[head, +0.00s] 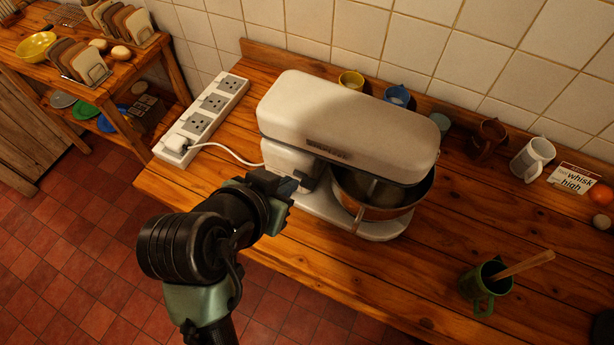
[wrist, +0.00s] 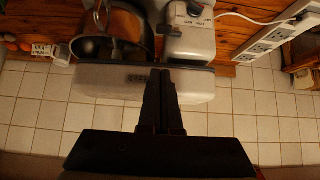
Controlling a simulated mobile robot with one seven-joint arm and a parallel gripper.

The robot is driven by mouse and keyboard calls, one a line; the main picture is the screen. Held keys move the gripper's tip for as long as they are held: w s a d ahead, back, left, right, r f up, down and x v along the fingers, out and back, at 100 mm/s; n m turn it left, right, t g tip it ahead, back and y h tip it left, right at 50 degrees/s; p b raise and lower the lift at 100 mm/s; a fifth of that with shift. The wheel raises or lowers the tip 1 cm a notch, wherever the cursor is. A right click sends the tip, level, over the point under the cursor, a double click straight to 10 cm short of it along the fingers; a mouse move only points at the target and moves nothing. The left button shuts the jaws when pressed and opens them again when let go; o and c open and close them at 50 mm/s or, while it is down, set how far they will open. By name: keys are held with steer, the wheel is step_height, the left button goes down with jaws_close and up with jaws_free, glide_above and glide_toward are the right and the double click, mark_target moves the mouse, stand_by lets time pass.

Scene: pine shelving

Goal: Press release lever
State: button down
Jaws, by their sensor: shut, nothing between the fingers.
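A cream stand mixer (head: 345,115) stands on the wooden counter, its head level over a metal bowl (head: 385,205). In the wrist view the mixer (wrist: 105,83) appears upside down, and the bowl (wrist: 95,48) is at upper left. A dark control (wrist: 195,9) and small markings show on the side of the mixer's column (wrist: 188,42). I cannot tell for certain which part is the release lever. My gripper (head: 292,187) is in front of the column, near its side. Its fingers (wrist: 160,75) are shut together and empty. Contact with the mixer cannot be told.
A white power strip (head: 212,107) with a plugged-in cord lies left of the mixer. Yellow (head: 351,80) and blue (head: 397,96) mugs stand behind it. A green mug (head: 486,287) with a wooden stick is at front right. A "whisk high" card (head: 573,182) stands at right.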

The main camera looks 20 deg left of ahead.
steer(key=p, duration=0.2)
glide_above(304, 181)
steer(key=s+d, duration=0.1)
steer(key=s, duration=0.1)
step_height(304, 181, down, 7)
steer(key=shift+d+f+p, duration=0.2)
steer(key=shift+f+p, duration=0.15)
steer(key=shift+f, duration=1.65)
